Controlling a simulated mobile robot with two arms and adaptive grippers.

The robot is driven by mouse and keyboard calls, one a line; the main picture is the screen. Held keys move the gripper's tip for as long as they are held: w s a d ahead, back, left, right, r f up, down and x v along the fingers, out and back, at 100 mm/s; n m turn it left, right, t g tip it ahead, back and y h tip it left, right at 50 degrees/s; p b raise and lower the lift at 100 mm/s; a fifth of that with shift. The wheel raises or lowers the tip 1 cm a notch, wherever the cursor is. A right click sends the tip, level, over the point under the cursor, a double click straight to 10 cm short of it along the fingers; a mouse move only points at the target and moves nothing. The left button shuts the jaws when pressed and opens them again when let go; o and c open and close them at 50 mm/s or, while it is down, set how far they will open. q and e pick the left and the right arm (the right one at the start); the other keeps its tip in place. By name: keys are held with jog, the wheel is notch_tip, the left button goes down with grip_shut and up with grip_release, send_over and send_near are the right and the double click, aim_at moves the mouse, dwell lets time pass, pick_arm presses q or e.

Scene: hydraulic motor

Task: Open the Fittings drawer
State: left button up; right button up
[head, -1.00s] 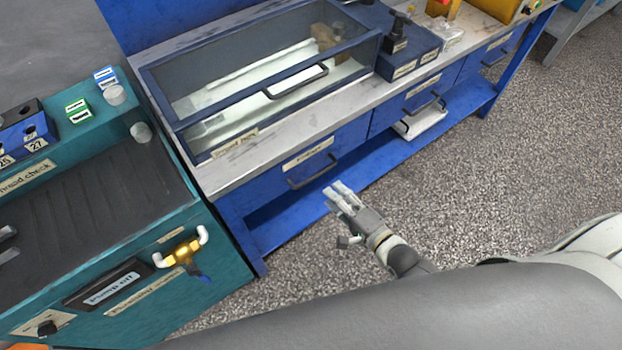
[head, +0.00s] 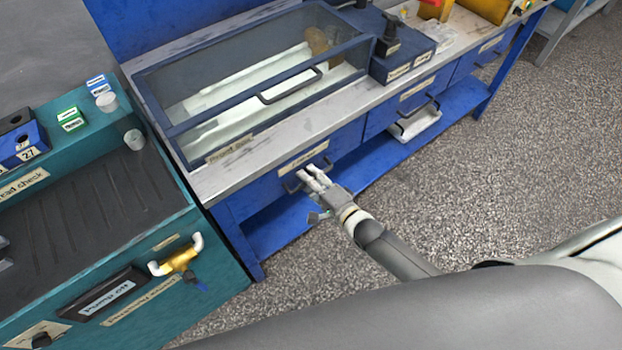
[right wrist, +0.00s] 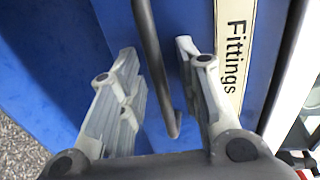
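The Fittings drawer is a blue drawer front (head: 343,143) under the bench top, and it looks closed. Its label (head: 303,158) is unreadable in the head view, but "Fittings" reads clearly on the label in the right wrist view (right wrist: 236,50). My right gripper (head: 313,173) is at the drawer front, its fingers covering part of the dark bar handle (head: 291,187). In the right wrist view my right gripper (right wrist: 157,50) is open, with the handle (right wrist: 153,60) between its two fingers. I see no finger touching it. My left gripper is out of view.
A glass-lidded box (head: 255,85) stands on the bench top (head: 230,176) above. Another blue drawer (head: 405,105) is to the right, with a white object (head: 415,122) below it. A teal test bench (head: 170,265) stands at left. Open floor (head: 470,190) lies in front.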

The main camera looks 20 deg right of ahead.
grip_shut()
jog(key=f+p+v, duration=0.2)
jog(key=v, duration=0.7)
jog(key=s+f+p+v, duration=0.1)
jog(key=f+p+v, duration=0.1)
jog(key=v, duration=0.8)
jog(key=shift+s+d, duration=0.25)
jog(key=shift+o, duration=0.2)
grip_release()
